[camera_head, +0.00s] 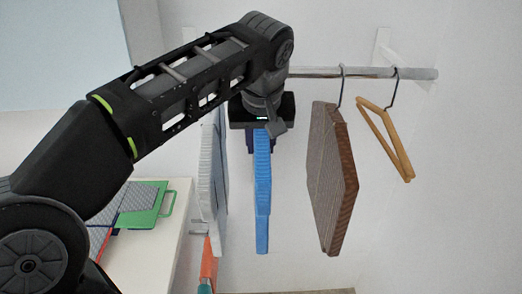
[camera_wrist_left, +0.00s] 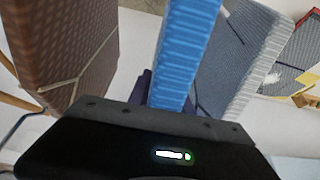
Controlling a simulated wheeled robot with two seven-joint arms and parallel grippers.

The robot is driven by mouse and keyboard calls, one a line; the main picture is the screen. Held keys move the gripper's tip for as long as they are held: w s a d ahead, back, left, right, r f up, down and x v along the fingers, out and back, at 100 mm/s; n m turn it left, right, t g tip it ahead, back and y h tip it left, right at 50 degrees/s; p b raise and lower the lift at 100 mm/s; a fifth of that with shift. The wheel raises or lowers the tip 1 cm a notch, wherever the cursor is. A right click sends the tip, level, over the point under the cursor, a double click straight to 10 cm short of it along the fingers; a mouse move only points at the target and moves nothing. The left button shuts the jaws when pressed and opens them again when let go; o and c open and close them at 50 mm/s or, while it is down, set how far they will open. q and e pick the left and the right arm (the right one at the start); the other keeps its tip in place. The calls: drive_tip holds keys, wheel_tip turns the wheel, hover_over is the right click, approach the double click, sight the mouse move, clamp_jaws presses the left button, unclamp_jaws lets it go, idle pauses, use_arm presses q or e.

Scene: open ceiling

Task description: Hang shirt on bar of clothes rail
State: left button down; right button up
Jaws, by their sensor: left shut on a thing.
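The metal bar of the clothes rail (camera_head: 358,73) runs across the back wall, and its left part is hidden behind my left arm. My left gripper (camera_head: 262,138) points down just below the bar and is shut on a blue shirt (camera_head: 262,195). The shirt hangs upright and edge-on below the gripper. In the left wrist view the blue shirt (camera_wrist_left: 184,50) extends away from the gripper (camera_wrist_left: 165,92). The top of the shirt and any hook are hidden by the gripper, so I cannot tell whether it touches the bar. My right gripper is not in view.
A brown garment (camera_head: 330,185) and an empty wooden hanger (camera_head: 386,140) hang on the bar to the right. A grey garment (camera_head: 216,190) hangs close on the left. A white surface (camera_head: 160,235) at left holds a green-edged item (camera_head: 145,204). Free room separates the blue and brown garments.

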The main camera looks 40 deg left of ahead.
use_arm(q)
drive_tip(key=shift+w+a, duration=0.3)
drive_tip(key=shift+w, duration=0.05)
drive_tip(key=shift+w+a+r+p, duration=0.15)
drive_tip(key=shift+w+a+p, duration=0.45)
drive_tip(key=shift+w, duration=0.25)
drive_tip(key=shift+f+b, duration=1.9)
drive_tip(key=shift+f, duration=0.2)
drive_tip(key=c, duration=1.1)
unclamp_jaws()
